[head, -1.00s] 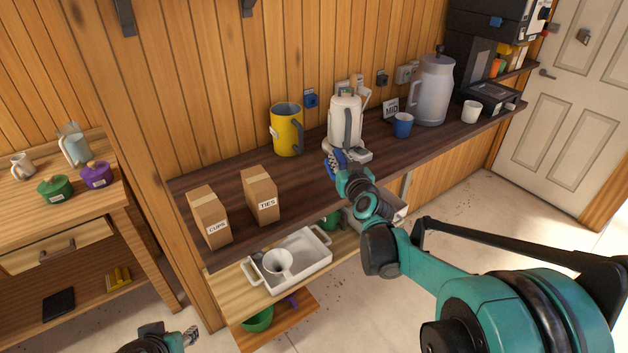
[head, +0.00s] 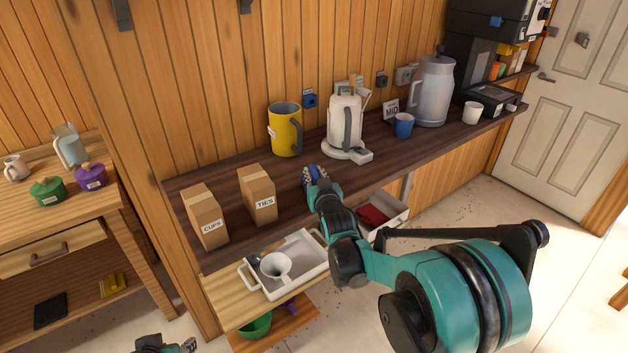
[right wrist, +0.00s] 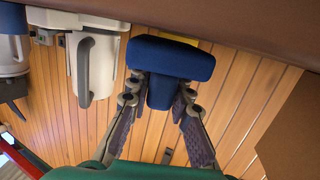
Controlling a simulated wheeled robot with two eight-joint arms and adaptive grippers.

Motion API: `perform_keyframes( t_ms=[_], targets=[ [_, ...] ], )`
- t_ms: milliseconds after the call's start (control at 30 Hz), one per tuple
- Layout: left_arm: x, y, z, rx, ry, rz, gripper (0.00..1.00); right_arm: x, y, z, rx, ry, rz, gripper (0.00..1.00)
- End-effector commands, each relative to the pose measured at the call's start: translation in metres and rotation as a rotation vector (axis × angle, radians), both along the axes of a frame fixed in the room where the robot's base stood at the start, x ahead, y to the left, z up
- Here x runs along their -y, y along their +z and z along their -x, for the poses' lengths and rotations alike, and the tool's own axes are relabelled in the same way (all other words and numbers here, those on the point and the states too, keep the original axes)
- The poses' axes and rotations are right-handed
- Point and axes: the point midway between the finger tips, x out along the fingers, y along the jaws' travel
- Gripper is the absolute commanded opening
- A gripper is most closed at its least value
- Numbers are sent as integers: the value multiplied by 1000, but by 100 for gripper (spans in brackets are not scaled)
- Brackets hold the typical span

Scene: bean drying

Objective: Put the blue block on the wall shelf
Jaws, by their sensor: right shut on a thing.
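A dark blue T-shaped block (right wrist: 172,58) is in the right wrist view, its wide bar beyond the fingertips and its narrow stem between them. My right gripper (right wrist: 165,95) is shut on that stem. In the head view my right gripper (head: 314,178) is over the front part of the dark counter, right of the TIES box; its fingers and the block are hard to tell apart there. My left gripper (head: 188,346) shows only partly at the bottom edge, and its jaws are unclear. A small shelf (head: 522,71) on the wall at the far right holds coloured items.
The dark counter (head: 290,180) bears the CUPS box (head: 205,215), TIES box (head: 258,194), yellow pitcher (head: 285,130), white kettle (head: 343,120), blue mug (head: 403,125), grey jug (head: 433,92) and white cup (head: 472,112). A white tray (head: 300,277) sits below.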

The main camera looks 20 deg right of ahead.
Motion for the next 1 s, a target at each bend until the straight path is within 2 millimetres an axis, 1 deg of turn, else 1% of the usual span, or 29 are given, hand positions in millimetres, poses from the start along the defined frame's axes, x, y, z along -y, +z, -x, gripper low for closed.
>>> perform_keyframes(
  t_ms=[33, 267, 400, 433, 467, 500, 767, 867, 967, 1000],
  targets=[
    [0, -5, 0, 0, 0, 0, 40, 0, -7, 0, 1, 0, 0, 0],
    [0, -3, 0, 0, 0, 0, 40, 0, -6, 0, 0, 0, 0, 0],
    [0, -7, 0, 0, 0, 0, 40, 0, -10, 0, 0, 0, 0, 0],
    [0, -6, 0, 0, 0, 0, 40, 0, -9, 0, 0, 0, 0, 28],
    [0, -5, 0, 0, 0, 0, 40, 0, -9, 0, 0, 0, 0, 36],
    [0, -5, 0, 0, 0, 0, 40, 0, -9, 0, 0, 0, 0, 41],
    [0, -5, 0, 0, 0, 0, 40, 0, -9, 0, 0, 0, 0, 41],
    [0, -1, 0, 0, 0, 0, 40, 0, -4, 0, 0, 0, 0, 41],
    [0, 2, 0, 0, 0, 0, 40, 0, -3, 13, 0, 0, 0, 41],
    [0, 3, 0, 0, 0, 0, 40, -1, -1, 21, 0, 0, 0, 41]
  ],
)
